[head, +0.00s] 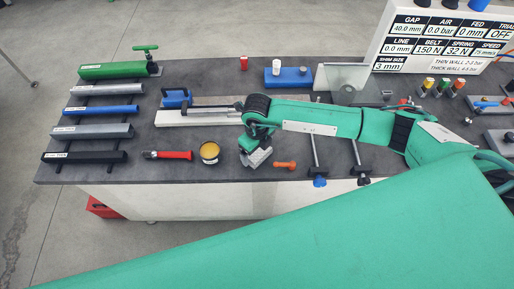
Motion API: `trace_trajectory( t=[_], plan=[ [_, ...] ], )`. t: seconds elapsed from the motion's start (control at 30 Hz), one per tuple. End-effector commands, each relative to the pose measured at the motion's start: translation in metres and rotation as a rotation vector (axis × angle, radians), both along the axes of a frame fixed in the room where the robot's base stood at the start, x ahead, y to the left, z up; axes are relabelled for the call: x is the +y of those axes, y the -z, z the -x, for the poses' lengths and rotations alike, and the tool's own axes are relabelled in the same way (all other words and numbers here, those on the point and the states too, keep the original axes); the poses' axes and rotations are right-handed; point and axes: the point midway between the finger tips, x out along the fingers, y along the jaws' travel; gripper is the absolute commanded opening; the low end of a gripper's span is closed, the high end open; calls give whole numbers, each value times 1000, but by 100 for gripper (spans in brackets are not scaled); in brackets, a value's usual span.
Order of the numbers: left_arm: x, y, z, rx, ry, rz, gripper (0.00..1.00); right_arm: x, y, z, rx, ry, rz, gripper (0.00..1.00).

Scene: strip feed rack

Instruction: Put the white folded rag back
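My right arm reaches in from the right, and its gripper (259,158) points down at the front of the grey bench. The light grey gripper end is small and partly hidden by the wrist. I cannot tell whether its fingers are apart or whether they hold anything. I cannot make out a white folded rag for certain; a pale piece at the gripper may be cloth or part of the gripper. My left gripper is not in view.
Left of the gripper are a round yellow-topped tin (209,151) and a red-handled tool (169,155). An orange piece (285,165) lies to the right. A long pale rail (185,118) lies behind. Several bars rest on a rack at left; a sign board (440,45) stands at back right.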

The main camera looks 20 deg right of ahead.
Motion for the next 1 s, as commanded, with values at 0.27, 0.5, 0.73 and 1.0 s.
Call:
trace_trajectory(
  t=[0.27,0.5,0.73,1.0],
  plan=[
    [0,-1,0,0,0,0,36,0,-1,0,0,0,0,100],
    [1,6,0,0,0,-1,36,0,-20,-2,-5,-1,-2,100],
    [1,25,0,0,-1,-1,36,0,-70,-1,-5,-1,-1,100],
    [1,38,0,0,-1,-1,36,0,-114,-1,-3,-1,-1,100]
  ],
)
